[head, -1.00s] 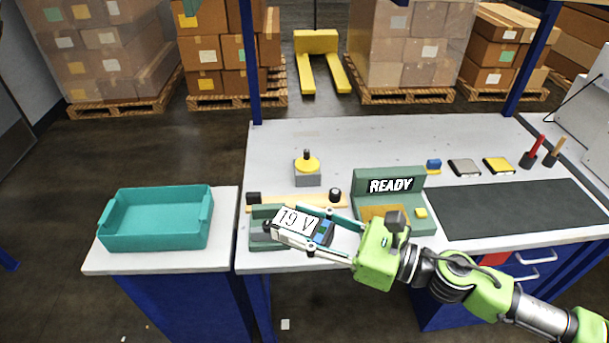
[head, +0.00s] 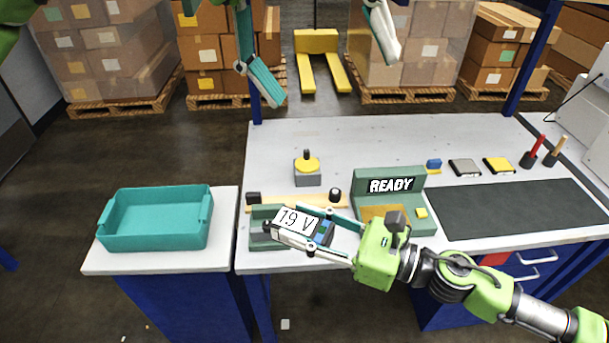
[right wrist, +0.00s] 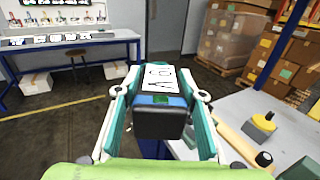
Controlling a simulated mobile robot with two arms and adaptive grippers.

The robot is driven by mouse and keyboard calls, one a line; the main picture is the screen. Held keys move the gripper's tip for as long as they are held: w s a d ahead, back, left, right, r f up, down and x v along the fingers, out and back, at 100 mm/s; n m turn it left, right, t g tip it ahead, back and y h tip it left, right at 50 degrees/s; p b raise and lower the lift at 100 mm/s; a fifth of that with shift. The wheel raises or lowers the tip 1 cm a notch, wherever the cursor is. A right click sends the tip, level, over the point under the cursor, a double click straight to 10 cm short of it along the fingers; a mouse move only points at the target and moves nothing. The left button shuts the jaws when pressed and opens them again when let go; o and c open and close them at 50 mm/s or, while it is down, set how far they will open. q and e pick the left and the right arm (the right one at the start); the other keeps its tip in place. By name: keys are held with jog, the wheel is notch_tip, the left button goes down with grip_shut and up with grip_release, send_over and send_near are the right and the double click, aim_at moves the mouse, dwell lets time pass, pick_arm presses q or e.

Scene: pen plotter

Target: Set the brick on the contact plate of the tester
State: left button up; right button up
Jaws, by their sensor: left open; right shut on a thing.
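The brick (head: 297,222) is a dark block with a white "19 V" label and a blue end; it also shows in the right wrist view (right wrist: 160,118). My right gripper (head: 312,229) is shut on it, one finger along each side. The brick is over or in front of a small green holder (head: 258,240); I cannot tell whether they touch. The green tester (head: 390,178) with a "READY" display stands to the right. Its tan contact plate (head: 374,212) is bare in the part that shows, partly hidden by my right arm. My left gripper (head: 326,72) is open and empty, high at the top.
A teal bin (head: 155,220) sits on the side table at left. Behind the brick are a wooden bar (head: 300,200) with black knobs and a grey block with a yellow knob (head: 307,170). A dark mat (head: 520,208) lies at right. The bench's back middle is clear.

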aim_at(305, 224)
jog(key=shift+s+r, duration=0.1)
pick_arm(q)
jog(key=f+y, duration=0.2)
jog(key=f, duration=0.8)
jog(key=w+a+f+y, duration=0.1)
jog(key=f+y, duration=0.1)
jog(key=f, duration=0.7)
jog(key=w+f+t+y, duration=0.1)
jog(key=f+y, duration=0.1)
jog(key=f, duration=0.8)
jog(key=shift+w+a+f+m, duration=0.2)
jog(key=shift+a+f+m, duration=0.1)
jog(key=shift+a+m, duration=0.1)
jog(key=c, duration=1.4)
jog(key=shift+c, duration=0.2)
pick_arm(e)
jog(key=o, duration=1.4)
jog(key=shift+o, duration=0.3)
